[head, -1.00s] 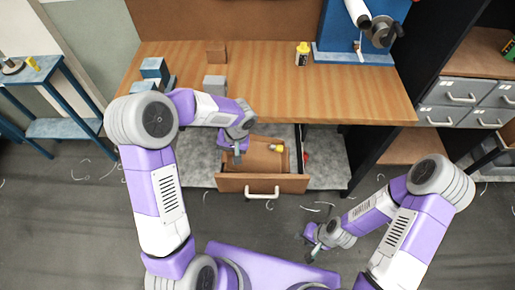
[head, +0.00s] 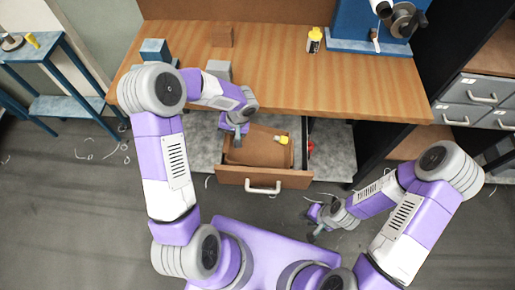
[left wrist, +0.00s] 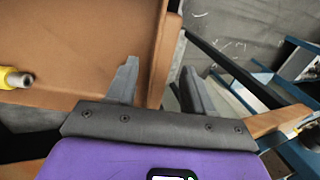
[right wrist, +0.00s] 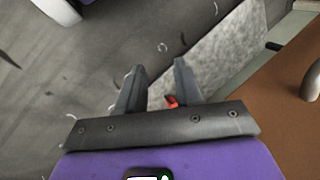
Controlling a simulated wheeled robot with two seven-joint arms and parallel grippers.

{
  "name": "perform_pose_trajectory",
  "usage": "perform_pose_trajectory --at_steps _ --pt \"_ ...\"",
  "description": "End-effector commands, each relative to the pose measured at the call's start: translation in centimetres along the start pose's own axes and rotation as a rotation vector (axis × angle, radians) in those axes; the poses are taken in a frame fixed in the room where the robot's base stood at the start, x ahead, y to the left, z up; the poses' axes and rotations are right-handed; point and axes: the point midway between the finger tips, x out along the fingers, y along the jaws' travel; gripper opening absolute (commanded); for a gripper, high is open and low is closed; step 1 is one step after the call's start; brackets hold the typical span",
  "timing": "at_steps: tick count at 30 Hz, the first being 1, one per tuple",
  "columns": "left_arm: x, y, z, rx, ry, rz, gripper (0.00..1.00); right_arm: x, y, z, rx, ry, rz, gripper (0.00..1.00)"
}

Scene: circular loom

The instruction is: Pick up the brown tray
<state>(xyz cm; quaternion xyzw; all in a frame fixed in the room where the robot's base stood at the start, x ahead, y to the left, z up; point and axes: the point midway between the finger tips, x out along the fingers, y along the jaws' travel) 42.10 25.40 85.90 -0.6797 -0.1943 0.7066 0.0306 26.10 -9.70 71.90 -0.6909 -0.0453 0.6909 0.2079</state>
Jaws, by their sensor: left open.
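The brown tray (head: 258,152) lies inside the pulled-out drawer (head: 264,178) and holds a small yellow bottle-like item (head: 281,140). My left gripper (head: 238,139) is over the tray's left side, with its open fingers pointing down. In the left wrist view my left gripper (left wrist: 160,85) is open, and the tray's side wall (left wrist: 155,60) shows between its two fingers. I cannot tell whether either finger touches it. My right gripper (head: 317,233) is to the right of the drawer, away from the tray. It is open and empty in the right wrist view (right wrist: 152,85).
The wooden workbench (head: 275,85) overhangs the drawer's back. A red item (head: 310,146) lies right of the drawer. Floor in front is mostly clear.

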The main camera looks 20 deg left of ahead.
Motion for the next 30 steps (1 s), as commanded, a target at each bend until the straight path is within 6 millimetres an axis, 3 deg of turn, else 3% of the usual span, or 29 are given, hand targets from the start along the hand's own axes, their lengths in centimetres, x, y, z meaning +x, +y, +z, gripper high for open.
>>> perform_pose_trajectory --at_steps 6,17,30 --pt "0.07 0.02 -0.01 0.001 0.001 0.001 0.52 -0.02 -0.01 0.00 0.000 0.000 0.000 0.35" --pt "0.05 0.01 -0.01 0.000 0.001 0.000 0.00 -0.02 -0.01 0.00 0.000 0.000 0.000 0.35" --pt "-0.02 0.03 -0.06 0.000 0.002 0.001 0.00 -0.02 -0.01 0.00 0.000 0.000 0.000 0.35"
